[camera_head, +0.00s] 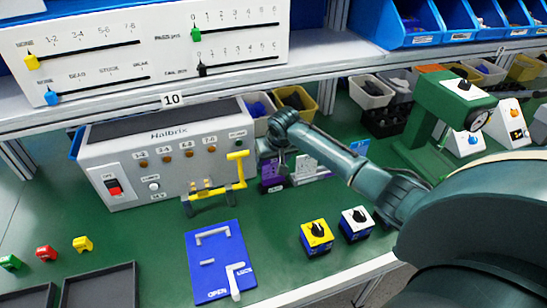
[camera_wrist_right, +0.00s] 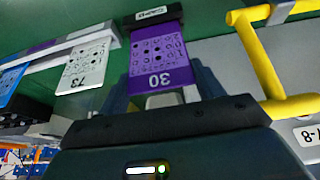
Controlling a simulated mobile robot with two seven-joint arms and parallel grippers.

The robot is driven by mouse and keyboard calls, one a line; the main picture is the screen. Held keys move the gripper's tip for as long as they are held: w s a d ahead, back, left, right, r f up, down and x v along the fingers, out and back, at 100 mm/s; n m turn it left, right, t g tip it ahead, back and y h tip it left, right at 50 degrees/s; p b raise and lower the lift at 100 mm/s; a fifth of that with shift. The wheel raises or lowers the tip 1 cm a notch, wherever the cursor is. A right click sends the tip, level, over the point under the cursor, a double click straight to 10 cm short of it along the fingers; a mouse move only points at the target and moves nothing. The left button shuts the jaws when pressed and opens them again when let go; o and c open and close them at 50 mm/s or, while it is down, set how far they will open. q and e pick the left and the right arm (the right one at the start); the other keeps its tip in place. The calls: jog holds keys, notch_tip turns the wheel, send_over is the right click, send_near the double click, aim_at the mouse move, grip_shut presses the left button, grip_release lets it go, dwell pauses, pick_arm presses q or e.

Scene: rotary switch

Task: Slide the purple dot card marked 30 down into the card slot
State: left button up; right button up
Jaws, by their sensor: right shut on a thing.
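The purple dot card (camera_wrist_right: 158,62) marked 30 is between the fingers of my right gripper (camera_wrist_right: 160,98), its number end nearest the fingers. In the head view the purple card (camera_head: 271,172) hangs below my right gripper (camera_head: 278,150), beside the grey Halbrix box. The gripper is shut on the card. At the card's far end is a dark holder with a small white label (camera_wrist_right: 152,13), seemingly the card slot. The card's edge meets or overlaps this holder; I cannot tell whether it is inside. My left gripper is out of view.
A white dot card (camera_wrist_right: 83,62) and a blue card (camera_wrist_right: 10,82) stand beside the purple one. A yellow handle (camera_head: 240,170) on the Halbrix box (camera_head: 160,150) is close to my gripper. A blue panel (camera_head: 215,265) lies in front. The green table around it has free room.

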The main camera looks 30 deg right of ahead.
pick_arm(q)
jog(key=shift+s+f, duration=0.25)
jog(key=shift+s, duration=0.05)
pick_arm(e)
jog(key=shift+f, duration=0.45)
pick_arm(q)
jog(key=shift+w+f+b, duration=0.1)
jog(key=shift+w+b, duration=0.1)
jog(key=shift+b, duration=0.1)
pick_arm(e)
jog(key=shift+f, duration=0.65)
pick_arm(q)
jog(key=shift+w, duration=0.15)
pick_arm(e)
jog(key=o, duration=1)
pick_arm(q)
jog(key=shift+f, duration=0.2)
pick_arm(e)
jog(key=v, duration=1.3)
jog(key=shift+d+r, duration=0.1)
jog(key=shift+r, duration=0.05)
